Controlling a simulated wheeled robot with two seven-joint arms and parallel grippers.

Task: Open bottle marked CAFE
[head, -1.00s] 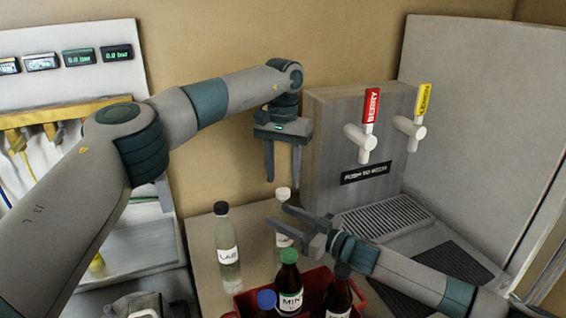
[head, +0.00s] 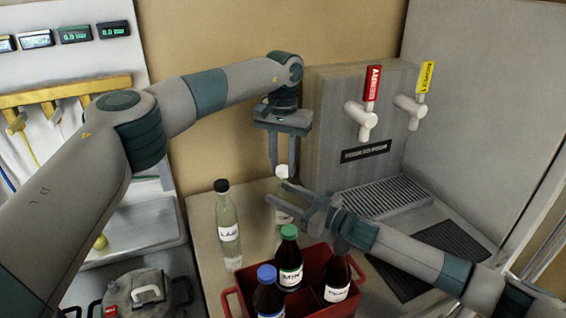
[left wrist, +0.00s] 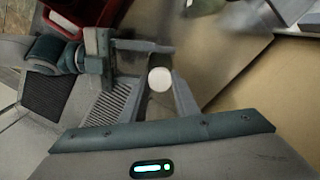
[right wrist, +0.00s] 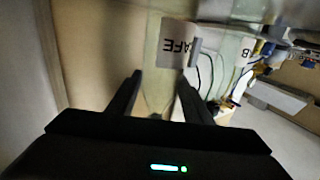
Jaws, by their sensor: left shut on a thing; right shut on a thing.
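The CAFE bottle (head: 284,215) is clear with a white cap (head: 285,171) and stands upright on the counter behind the red crate. Its label, partly showing "AFE" (right wrist: 178,46), is in the right wrist view. My left gripper (head: 284,170) points down from above, shut on the white cap, which also shows between its fingers in the left wrist view (left wrist: 160,79). My right gripper (head: 280,193) comes in from the right, shut on the bottle below the cap. Its fingers hide part of the bottle in the head view.
A clear LAB bottle (head: 227,225) with a black cap stands to the left. A red crate (head: 237,297) holds dark bottles with blue, green and dark caps in front. A tap tower (head: 335,130) with a drip tray (head: 385,196) stands at right.

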